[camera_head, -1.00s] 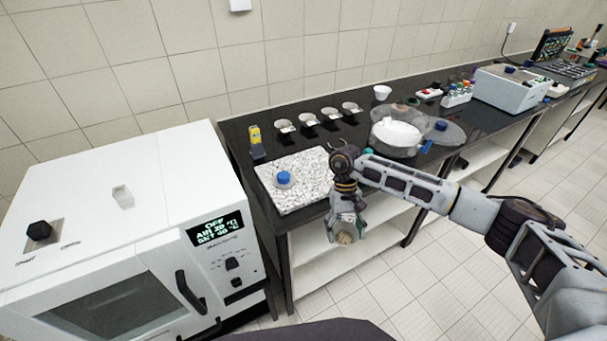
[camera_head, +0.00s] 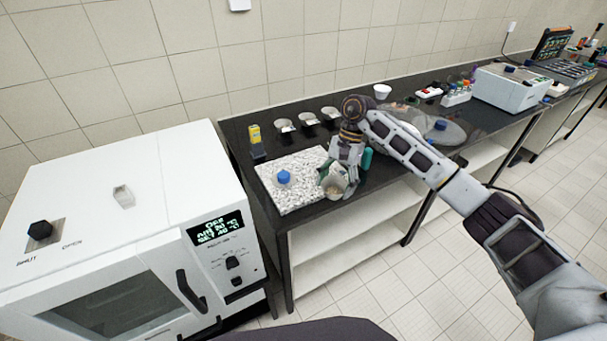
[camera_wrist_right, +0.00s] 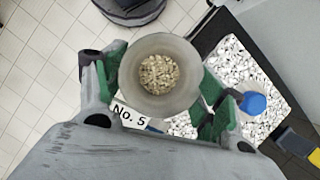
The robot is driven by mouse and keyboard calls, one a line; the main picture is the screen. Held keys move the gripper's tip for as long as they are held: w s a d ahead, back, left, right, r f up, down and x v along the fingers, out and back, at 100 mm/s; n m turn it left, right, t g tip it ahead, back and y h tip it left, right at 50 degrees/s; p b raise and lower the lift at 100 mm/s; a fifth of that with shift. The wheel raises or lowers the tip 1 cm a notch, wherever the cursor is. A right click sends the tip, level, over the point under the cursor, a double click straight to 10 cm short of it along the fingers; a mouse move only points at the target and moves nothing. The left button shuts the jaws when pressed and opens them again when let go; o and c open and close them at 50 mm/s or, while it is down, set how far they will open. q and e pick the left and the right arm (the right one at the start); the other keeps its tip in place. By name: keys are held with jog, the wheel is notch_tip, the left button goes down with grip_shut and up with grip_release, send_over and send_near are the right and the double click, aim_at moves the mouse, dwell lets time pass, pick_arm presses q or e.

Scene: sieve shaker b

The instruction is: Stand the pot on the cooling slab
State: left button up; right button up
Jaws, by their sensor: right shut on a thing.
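The pot (camera_head: 336,188) is a small round grey cup, open at the top, with pale granules inside that show in the right wrist view (camera_wrist_right: 160,75). My right gripper (camera_head: 332,179) is shut on it, green fingers on either side. The cooling slab (camera_head: 287,199) is a white speckled plate on the black bench. The pot is at the slab's right front corner in the head view; whether it touches the slab I cannot tell. My left gripper is not in view.
A yellow object (camera_head: 254,134) stands behind the slab, and small cups (camera_head: 307,119) line the back. A white oven (camera_head: 120,215) stands left. The slab's front left is clear.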

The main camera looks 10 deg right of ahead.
aim_at(328, 182)
jog(key=m, duration=0.1)
jog(key=w+r+m+t, duration=0.1)
jog(key=r+m+y, duration=0.1)
jog(key=m, duration=0.1)
jog(key=shift+w+r, duration=0.1)
jog(key=shift+w, duration=0.15)
jog(key=m+t, duration=0.1)
jog(key=m, duration=0.1)
jog(key=w+r+m, duration=0.1)
jog(key=m, duration=0.1)
jog(key=shift+t, duration=0.4)
jog(key=m+t, duration=0.1)
jog(key=m, duration=0.2)
jog(key=w+m+t, duration=0.1)
jog(key=m, duration=0.2)
jog(key=shift+r, duration=0.2)
jog(key=shift+w+r+m+t+h, duration=0.15)
jog(key=shift+m+t+h, duration=0.25)
jog(key=shift+m, duration=0.95)
jog(key=shift+w+f+m+t+h, duration=0.15)
jog(key=shift+m+t, duration=0.35)
jog(key=shift+m, duration=0.85)
jog(key=shift+r+m+h, duration=0.1)
jog(key=shift+m+h, duration=0.15)
jog(key=shift+m, duration=0.25)
